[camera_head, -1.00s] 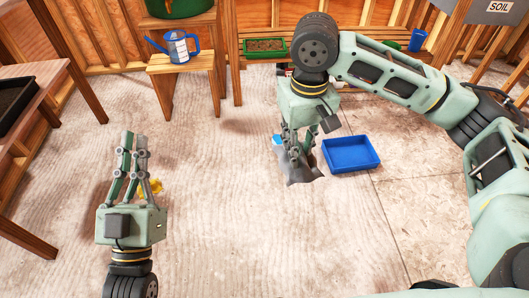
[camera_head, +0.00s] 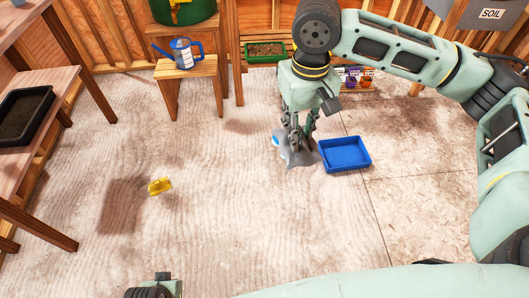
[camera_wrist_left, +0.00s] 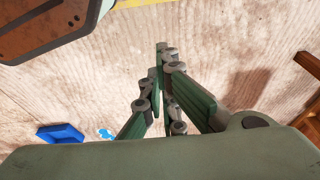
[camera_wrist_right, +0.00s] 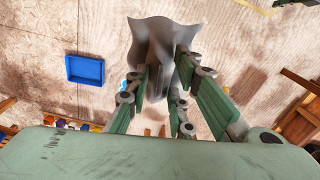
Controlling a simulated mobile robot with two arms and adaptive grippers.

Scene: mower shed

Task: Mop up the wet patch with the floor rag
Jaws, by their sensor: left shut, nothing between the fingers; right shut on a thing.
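The grey floor rag (camera_head: 299,157) hangs from my right gripper (camera_head: 298,142), just left of the blue tray. The right wrist view shows the rag (camera_wrist_right: 164,42) bunched between the shut fingers, its loose edges spread out. I cannot tell if its lower edge touches the floor. My left gripper (camera_wrist_left: 162,52) is shut and empty in the left wrist view; only part of its wrist shows at the bottom of the head view. A darker area (camera_head: 122,206) lies on the floor at left; I cannot tell whether it is wet or shadow.
A blue tray (camera_head: 345,154) stands right of the rag. A small light-blue and white thing (camera_head: 276,141) lies at the rag's left. A yellow object (camera_head: 159,187) lies on the open floor at left. A stool with a watering can (camera_head: 182,53) stands behind.

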